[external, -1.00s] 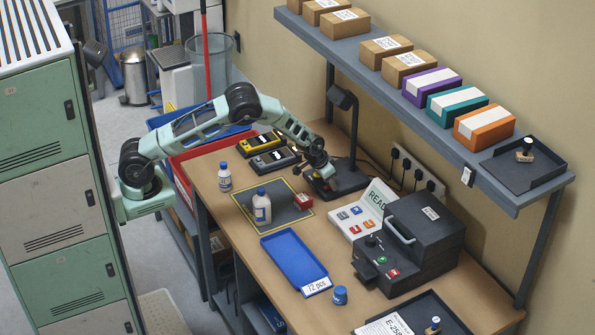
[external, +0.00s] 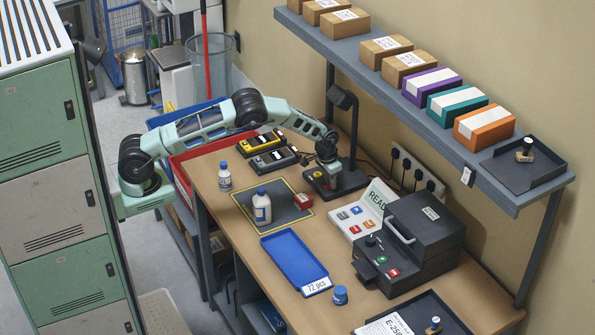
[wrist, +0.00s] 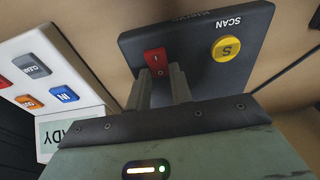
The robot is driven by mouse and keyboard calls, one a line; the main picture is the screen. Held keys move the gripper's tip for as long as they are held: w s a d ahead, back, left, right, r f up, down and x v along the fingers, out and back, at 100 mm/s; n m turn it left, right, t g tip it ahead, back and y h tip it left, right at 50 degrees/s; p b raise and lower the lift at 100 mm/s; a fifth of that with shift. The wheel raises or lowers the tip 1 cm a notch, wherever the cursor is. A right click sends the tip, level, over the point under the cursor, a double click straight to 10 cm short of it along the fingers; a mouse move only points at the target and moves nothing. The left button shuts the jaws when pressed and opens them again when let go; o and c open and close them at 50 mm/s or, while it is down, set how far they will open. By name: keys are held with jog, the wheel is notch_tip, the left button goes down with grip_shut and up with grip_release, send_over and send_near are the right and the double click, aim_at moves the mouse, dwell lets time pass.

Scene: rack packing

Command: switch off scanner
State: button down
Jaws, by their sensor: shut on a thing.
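The scanner is a black stand (external: 352,178) with an upright post and a head, at the back of the bench in the external view. In the wrist view its dark base plate (wrist: 210,40) carries the word SCAN, a yellow S button (wrist: 227,48) and a red rocker switch (wrist: 156,60) marked I and O. My gripper (external: 331,183) points down over the base. In the wrist view my gripper (wrist: 160,74) has its fingertips at the red switch, shut on it. The fingers hide part of the switch's lower edge.
The white panel (wrist: 45,70) with coloured buttons lies beside the base. A black machine (external: 425,240) stands to the right. Two handheld devices (external: 272,160), a red block (external: 304,201) and bottles (external: 262,207) are on the bench. A shelf (external: 440,130) hangs above.

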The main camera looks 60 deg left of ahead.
aim_at(325, 187)
dwell(0.3)
jog(key=c, duration=1.2)
grip_release()
jog(key=shift+c, duration=0.2)
jog(key=shift+r, duration=0.1)
notch_tip(325, 187, up, 17)
jog(key=s+b, duration=0.2)
jog(key=b, duration=0.2)
jog(key=shift+s, duration=0.15)
